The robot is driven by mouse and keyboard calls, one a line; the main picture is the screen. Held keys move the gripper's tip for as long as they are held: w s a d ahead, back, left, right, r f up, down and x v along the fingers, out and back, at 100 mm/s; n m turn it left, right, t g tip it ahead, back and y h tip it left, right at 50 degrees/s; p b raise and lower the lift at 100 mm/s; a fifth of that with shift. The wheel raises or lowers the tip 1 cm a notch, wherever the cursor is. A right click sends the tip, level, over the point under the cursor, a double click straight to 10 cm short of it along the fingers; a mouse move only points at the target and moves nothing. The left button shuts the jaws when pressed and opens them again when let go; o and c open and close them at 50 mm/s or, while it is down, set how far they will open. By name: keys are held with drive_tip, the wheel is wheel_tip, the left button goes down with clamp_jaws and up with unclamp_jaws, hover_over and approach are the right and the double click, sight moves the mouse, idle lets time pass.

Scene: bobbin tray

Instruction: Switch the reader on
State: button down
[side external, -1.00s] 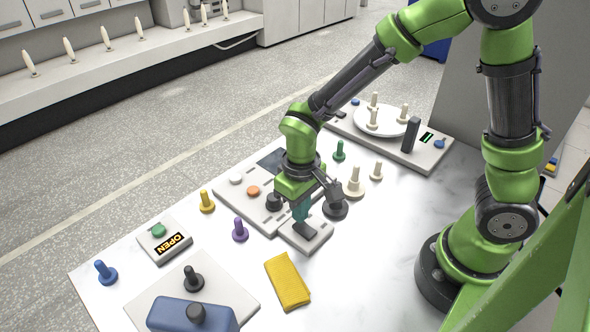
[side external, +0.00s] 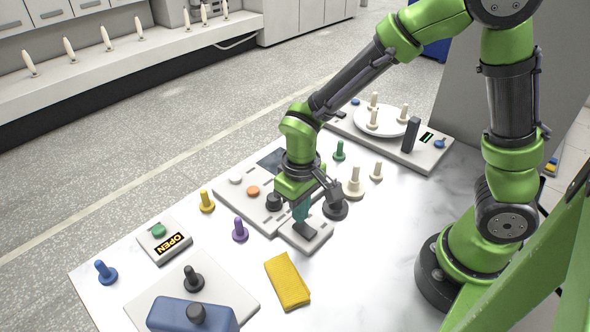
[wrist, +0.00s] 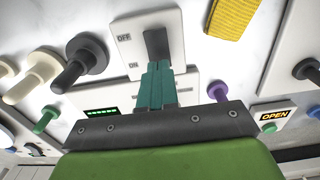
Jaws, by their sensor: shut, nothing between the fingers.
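A pale switch plate (side external: 318,241) lies on the table with a dark rocker switch (side external: 304,231) on it. In the wrist view the rocker (wrist: 156,43) sits beside the printed words OFF and ON on the plate (wrist: 173,17). My gripper (side external: 300,218) is shut and empty, pointing down. In the wrist view its teal fingertips (wrist: 157,70) are at the ON end of the rocker and cover part of it. I cannot tell whether they touch it. A wide grey panel (side external: 228,198) with buttons and a dark screen stands behind. A small green display (wrist: 101,112) is lit in the wrist view.
A dark peg on a round base (side external: 335,207) stands close right of my gripper. A purple peg (side external: 240,230) is to the left, and a yellow cloth (side external: 288,282) lies in front. An OPEN sign box (side external: 165,242) is farther left. The front right table is clear.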

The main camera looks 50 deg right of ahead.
drive_tip(key=shift+f, duration=0.95)
idle(0.4)
drive_tip(key=shift+r, duration=3.55)
drive_tip(key=shift+s+f, duration=0.15)
drive_tip(key=s+d+r+m+t, duration=0.1)
drive_tip(key=s+d+r+t, duration=0.1)
drive_tip(key=r, duration=0.3)
drive_tip(key=s+d+r+m+t+y, duration=0.1)
drive_tip(key=s+d+r+t, duration=0.1)
drive_tip(key=d+r, duration=0.1)
drive_tip(key=s+d+r+m+t+y, duration=0.1)
drive_tip(key=s+d+r+m+t, duration=0.1)
drive_tip(key=r, duration=0.4)
drive_tip(key=shift+s+d+r+t, duration=0.3)
drive_tip(key=shift+s+d+t, duration=0.25)
drive_tip(key=shift+d, duration=0.3)
